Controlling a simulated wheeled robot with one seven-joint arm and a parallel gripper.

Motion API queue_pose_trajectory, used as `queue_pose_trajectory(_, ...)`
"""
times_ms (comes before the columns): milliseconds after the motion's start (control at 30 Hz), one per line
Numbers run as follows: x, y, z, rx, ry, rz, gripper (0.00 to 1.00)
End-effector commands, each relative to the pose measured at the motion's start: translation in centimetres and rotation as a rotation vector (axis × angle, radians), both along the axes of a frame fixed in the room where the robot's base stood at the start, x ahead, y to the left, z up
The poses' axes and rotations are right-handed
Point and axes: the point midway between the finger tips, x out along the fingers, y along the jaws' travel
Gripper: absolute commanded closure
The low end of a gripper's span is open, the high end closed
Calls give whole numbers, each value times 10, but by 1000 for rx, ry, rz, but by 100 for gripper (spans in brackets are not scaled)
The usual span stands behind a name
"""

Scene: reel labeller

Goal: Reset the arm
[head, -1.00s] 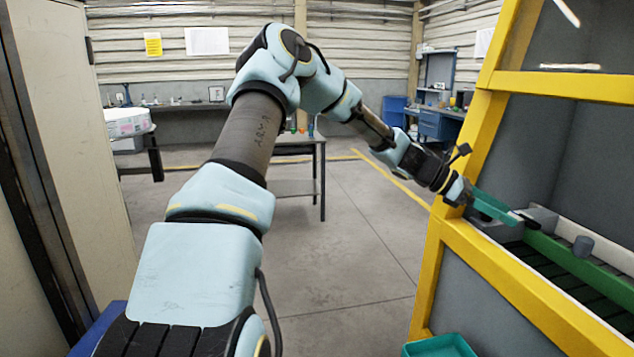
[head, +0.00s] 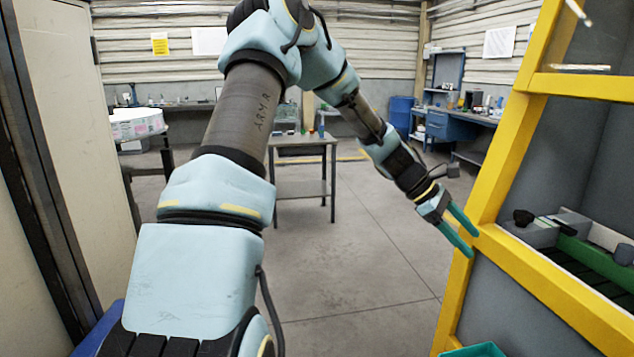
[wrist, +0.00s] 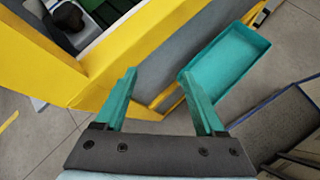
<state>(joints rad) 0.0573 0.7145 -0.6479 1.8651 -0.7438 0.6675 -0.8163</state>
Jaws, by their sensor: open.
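My gripper (head: 468,230) has two teal fingers and is open and empty. In the head view it hangs in the air just left of the yellow frame (head: 487,215) of the machine, outside its opening. In the wrist view the gripper (wrist: 163,95) points down past the yellow frame, with nothing between the fingers. My arm reaches up and then forward to the right. I cannot tell from the head view whether a fingertip touches the frame.
A teal tray (wrist: 228,60) is at the machine's outer side, low down. Inside the machine are a grey block (head: 535,233) and a green rail (head: 590,250). A table (head: 302,190) stands ahead. A tall cabinet (head: 70,150) is close on the left. The floor between is clear.

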Motion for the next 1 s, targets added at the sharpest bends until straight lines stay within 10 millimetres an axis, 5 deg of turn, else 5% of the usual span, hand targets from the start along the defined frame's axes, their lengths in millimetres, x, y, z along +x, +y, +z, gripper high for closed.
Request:
queue_pose_trajectory(267,-4,119,-25,226,-345,-223,28)
queue_pose_trajectory(500,-29,284,-18,488,-665,-568,28)
queue_pose_trajectory(600,-48,333,-11,555,-739,-696,28)
queue_pose_trajectory(800,-74,380,-4,607,-807,-844,28)
queue_pose_trajectory(1000,-78,386,-4,613,-815,-866,28)
